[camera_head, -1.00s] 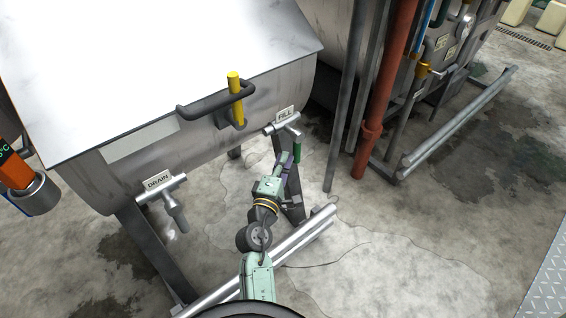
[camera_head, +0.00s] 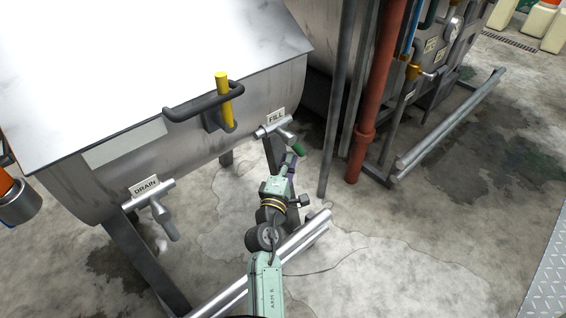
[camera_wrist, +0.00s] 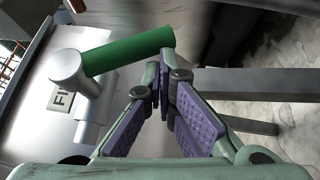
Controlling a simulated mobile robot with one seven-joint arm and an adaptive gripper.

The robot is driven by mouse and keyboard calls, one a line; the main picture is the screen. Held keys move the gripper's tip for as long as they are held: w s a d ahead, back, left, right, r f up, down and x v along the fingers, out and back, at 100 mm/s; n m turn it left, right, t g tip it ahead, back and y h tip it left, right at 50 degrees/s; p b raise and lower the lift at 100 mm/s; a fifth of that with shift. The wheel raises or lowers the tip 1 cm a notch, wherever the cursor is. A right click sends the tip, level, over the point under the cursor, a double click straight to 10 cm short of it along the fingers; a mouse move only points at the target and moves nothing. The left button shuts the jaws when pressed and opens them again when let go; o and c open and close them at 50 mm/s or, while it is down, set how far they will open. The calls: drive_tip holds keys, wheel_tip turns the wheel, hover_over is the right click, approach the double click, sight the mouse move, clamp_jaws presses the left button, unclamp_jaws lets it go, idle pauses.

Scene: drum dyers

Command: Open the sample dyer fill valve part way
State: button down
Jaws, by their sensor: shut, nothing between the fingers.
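The sample dyer fill valve (camera_head: 272,128) is a silver pipe fitting under the FILL label (camera_head: 276,117) on the dyer's front. Its green handle (camera_head: 298,150) slants down to the right in the head view. In the wrist view the green handle (camera_wrist: 130,52) runs from the round silver valve end (camera_wrist: 68,68) towards my fingertips. My gripper (camera_wrist: 163,88) has purple-padded fingers, shut and empty. Its tips are beside the handle's free end; I cannot tell whether they touch. In the head view my gripper (camera_head: 291,162) is just below the handle.
The DRAIN valve (camera_head: 153,194) with its grey handle is at the left. A yellow-gripped lid handle (camera_head: 224,98) juts out above. A red pipe (camera_head: 375,100) stands to the right. Silver floor pipes (camera_head: 300,238) run beneath my arm. The wet floor at right is open.

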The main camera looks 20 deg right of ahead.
drive_tip(key=shift+w+d+r+p, duration=0.1)
drive_tip(key=shift+w+d+p, duration=0.25)
drive_tip(key=shift+d, duration=0.5)
idle(0.4)
